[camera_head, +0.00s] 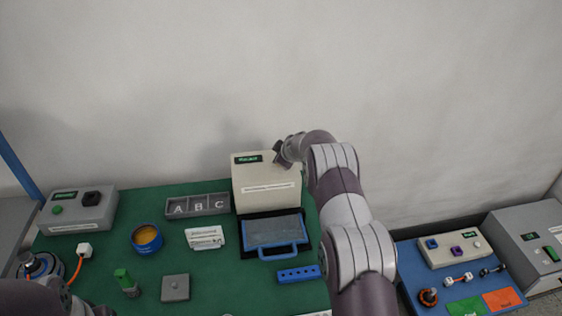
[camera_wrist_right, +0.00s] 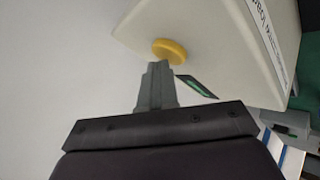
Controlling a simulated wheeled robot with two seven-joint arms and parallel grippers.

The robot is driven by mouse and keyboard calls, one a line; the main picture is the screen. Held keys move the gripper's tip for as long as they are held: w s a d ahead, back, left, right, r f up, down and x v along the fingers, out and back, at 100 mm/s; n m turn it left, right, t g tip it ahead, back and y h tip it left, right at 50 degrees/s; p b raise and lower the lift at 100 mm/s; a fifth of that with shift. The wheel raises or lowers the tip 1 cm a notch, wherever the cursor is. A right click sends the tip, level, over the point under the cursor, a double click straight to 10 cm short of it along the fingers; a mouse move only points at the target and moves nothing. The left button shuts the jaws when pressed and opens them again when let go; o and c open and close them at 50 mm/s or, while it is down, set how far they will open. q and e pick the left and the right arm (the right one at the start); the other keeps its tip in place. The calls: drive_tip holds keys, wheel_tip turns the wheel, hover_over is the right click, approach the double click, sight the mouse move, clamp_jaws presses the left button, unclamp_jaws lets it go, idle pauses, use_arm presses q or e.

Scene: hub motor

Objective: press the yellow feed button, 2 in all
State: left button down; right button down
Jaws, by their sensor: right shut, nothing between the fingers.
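The yellow feed button (camera_wrist_right: 170,50) is a round cap on the cream box (camera_wrist_right: 212,32) in the right wrist view. My right gripper (camera_wrist_right: 158,67) is shut and empty, its fingertips right at the button's near edge. I cannot tell whether they touch it or whether the button is pushed in. In the head view the cream box (camera_head: 267,186) stands at the back of the green mat, and my right gripper (camera_head: 281,153) is at its top right. The button is hidden there. Part of my left arm shows at the bottom left, but its gripper is not in view.
A blue-handled tray (camera_head: 274,232) sits in front of the box. Left of it are an A-B-C bin (camera_head: 197,206), a blue cup (camera_head: 147,239) and a grey control box (camera_head: 78,211). A blue table (camera_head: 412,268) with small parts stands at right. A wall rises behind.

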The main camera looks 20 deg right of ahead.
drive_tip(key=shift+f, duration=0.2)
drive_tip(key=shift+r, duration=0.1)
drive_tip(key=shift+r+p, duration=0.3)
drive_tip(key=shift+r, duration=0.55)
drive_tip(key=shift+r+p, duration=1.4)
drive_tip(key=shift+r, duration=1.1)
